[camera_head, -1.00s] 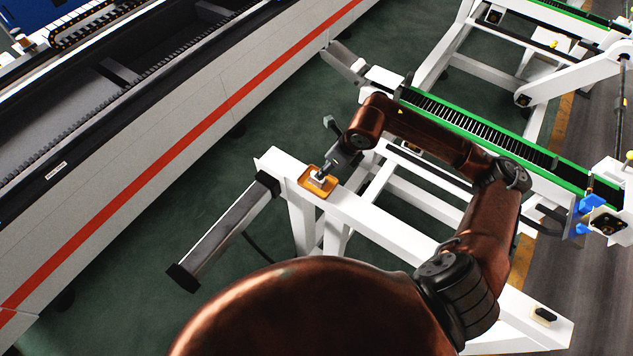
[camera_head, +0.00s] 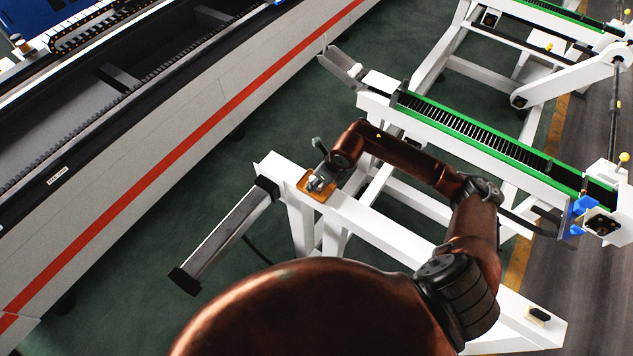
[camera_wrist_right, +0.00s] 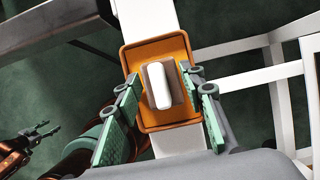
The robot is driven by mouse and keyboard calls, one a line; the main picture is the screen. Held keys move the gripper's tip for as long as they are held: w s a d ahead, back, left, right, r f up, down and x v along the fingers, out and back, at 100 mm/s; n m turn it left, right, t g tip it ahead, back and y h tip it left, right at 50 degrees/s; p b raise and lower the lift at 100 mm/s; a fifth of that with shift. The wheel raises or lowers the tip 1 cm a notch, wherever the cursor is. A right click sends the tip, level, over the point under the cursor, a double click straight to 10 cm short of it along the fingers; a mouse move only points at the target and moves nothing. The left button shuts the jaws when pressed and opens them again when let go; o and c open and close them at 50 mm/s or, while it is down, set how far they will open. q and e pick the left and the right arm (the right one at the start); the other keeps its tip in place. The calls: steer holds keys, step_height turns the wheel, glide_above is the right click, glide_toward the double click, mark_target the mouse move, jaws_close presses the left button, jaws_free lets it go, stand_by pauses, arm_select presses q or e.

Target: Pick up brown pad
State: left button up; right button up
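The brown pad (camera_wrist_right: 177,82) lies in a shallow orange tray (camera_wrist_right: 157,52) in the right wrist view, with a white block (camera_wrist_right: 159,86) on top of it. The tray (camera_head: 307,178) sits on the white frame beam in the head view, where my right gripper (camera_head: 319,184) hides most of its contents. My right gripper (camera_wrist_right: 160,88) is open, its green-padded fingers on either side of the pad and apart from it. My left gripper (camera_wrist_right: 42,130) appears small at the lower left of the right wrist view, its fingers apart and empty. It is not in the head view.
The white frame beam (camera_head: 375,227) runs under the tray. A grey bar (camera_head: 225,235) juts out to its left. A green-edged roller conveyor (camera_head: 480,135) lies behind my right arm. A long machine with a red stripe (camera_head: 180,165) stands at the left, with green floor between.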

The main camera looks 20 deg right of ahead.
steer(key=c, duration=0.8)
steer(key=shift+r, duration=0.15)
steer(key=shift+r+b, duration=0.65)
steer(key=s+r+b, duration=0.6)
steer(key=s+r, duration=0.5)
steer(key=s, duration=0.3)
steer(key=shift+r, duration=0.25)
steer(key=o, duration=0.6)
steer(key=c, duration=0.5)
